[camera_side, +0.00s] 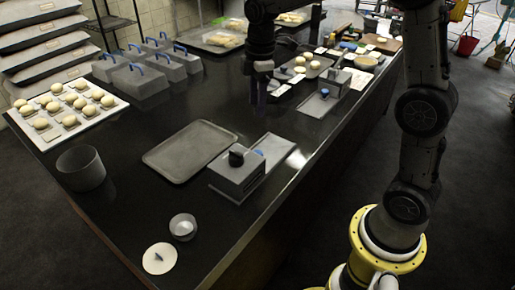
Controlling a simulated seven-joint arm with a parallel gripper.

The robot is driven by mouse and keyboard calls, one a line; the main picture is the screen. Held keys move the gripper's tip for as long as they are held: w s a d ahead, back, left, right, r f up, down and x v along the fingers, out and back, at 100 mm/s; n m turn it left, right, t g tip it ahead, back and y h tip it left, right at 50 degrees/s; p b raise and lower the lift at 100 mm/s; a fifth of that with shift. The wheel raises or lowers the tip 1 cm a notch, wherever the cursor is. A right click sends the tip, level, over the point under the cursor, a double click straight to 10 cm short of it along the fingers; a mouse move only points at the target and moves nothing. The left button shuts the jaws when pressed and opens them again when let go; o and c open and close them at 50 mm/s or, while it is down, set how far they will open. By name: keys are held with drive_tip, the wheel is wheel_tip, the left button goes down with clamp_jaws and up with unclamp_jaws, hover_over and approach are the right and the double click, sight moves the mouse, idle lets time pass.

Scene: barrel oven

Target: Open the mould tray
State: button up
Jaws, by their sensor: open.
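A grey box with a black knob and a small blue part on top (237,172) sits near the front edge of the table. A flat grey plate (276,150) extends from its right side. A similar grey unit with a blue part (334,80) stands further back; I cannot tell which of these is the mould tray. My gripper (262,97) hangs pointing down over the table, behind the nearer box and left of the further one. It is open, with nothing visible in it; its fingertips are dark and hard to make out.
An empty flat tray (188,152) lies left of the nearer box. A dark pot (80,168), a small cup (183,227) and a round lid (159,258) stand at the front left. A board of dough balls (68,110) and grey lidded tins (139,84) are further back.

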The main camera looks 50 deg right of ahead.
sight(256, 155)
drive_tip(key=shift+g, duration=0.4)
drive_tip(key=f, duration=1.6)
drive_tip(key=shift+w+d+f, duration=0.15)
drive_tip(key=shift+d+f, duration=0.15)
drive_tip(key=shift+f, duration=0.05)
clamp_jaws()
drive_tip(key=shift+r, duration=0.1)
